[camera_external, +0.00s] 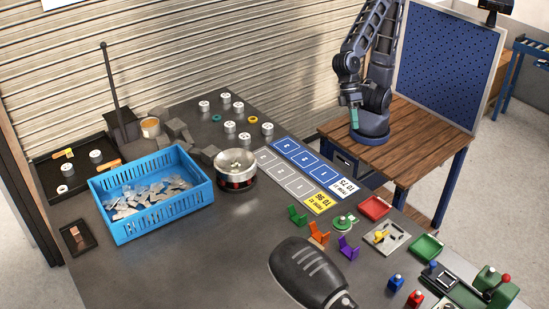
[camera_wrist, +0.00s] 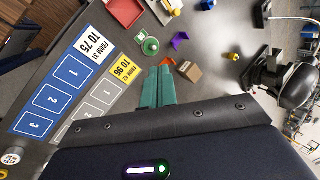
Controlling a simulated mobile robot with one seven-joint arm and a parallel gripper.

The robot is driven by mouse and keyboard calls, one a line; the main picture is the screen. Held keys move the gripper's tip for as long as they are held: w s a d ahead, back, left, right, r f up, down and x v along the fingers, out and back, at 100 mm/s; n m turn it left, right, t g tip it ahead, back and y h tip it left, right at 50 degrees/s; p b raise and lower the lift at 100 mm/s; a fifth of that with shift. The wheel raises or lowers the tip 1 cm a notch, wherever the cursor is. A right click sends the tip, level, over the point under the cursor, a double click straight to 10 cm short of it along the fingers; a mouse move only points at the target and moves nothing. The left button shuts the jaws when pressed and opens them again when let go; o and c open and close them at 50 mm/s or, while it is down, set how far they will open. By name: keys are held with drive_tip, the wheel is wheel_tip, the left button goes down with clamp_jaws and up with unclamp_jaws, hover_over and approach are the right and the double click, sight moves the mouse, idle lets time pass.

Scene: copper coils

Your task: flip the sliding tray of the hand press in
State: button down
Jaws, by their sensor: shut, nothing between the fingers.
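The hand press (camera_external: 497,287) appears to be the green body with a red-knobbed lever at the bottom right corner of the external view, partly cut off by the frame. A dark flat plate with a pale square (camera_external: 440,277) lies just left of it; it may be the sliding tray, but I cannot tell how far out it is. I cannot make out the press in the wrist view. My gripper (camera_external: 354,118) is up near my arm's base, far from the press. Its teal fingers (camera_wrist: 159,72) are shut and empty in the wrist view.
A blue crate (camera_external: 122,235) of metal pieces stands at left on the dark table. A large black lamp-like head (camera_external: 310,270) hangs low at front centre. Red (camera_external: 375,207) and green (camera_external: 426,246) trays, coloured holders and small red and blue pieces lie left of the press.

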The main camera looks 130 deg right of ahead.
drive_tip(key=w+a+f+m+g+y, duration=0.1)
drive_tip(key=a+f+m, duration=0.2)
drive_tip(key=a+f, duration=0.4)
drive_tip(key=w+a+f+m+g, duration=0.1)
drive_tip(key=a+f+m, duration=0.3)
drive_tip(key=a+f, duration=0.4)
drive_tip(key=w+a+f+m+g+y, duration=0.1)
drive_tip(key=a+f, duration=0.7)
drive_tip(key=a, duration=0.9)
drive_tip(key=w+m, duration=0.1)
drive_tip(key=m, duration=0.1)
drive_tip(key=shift+w+a+m+y, duration=0.3)
drive_tip(key=shift+a+m, duration=0.1)
drive_tip(key=shift+f, duration=0.1)
drive_tip(key=x, duration=0.9)
drive_tip(key=shift+s+a+f, duration=0.1)
drive_tip(key=shift+a+f, duration=0.05)
drive_tip(key=shift+f, duration=0.05)
drive_tip(key=a, duration=0.3)
drive_tip(key=shift+s+f, duration=0.2)
drive_tip(key=shift+f, duration=0.15)
drive_tip(key=shift+a, duration=0.6)
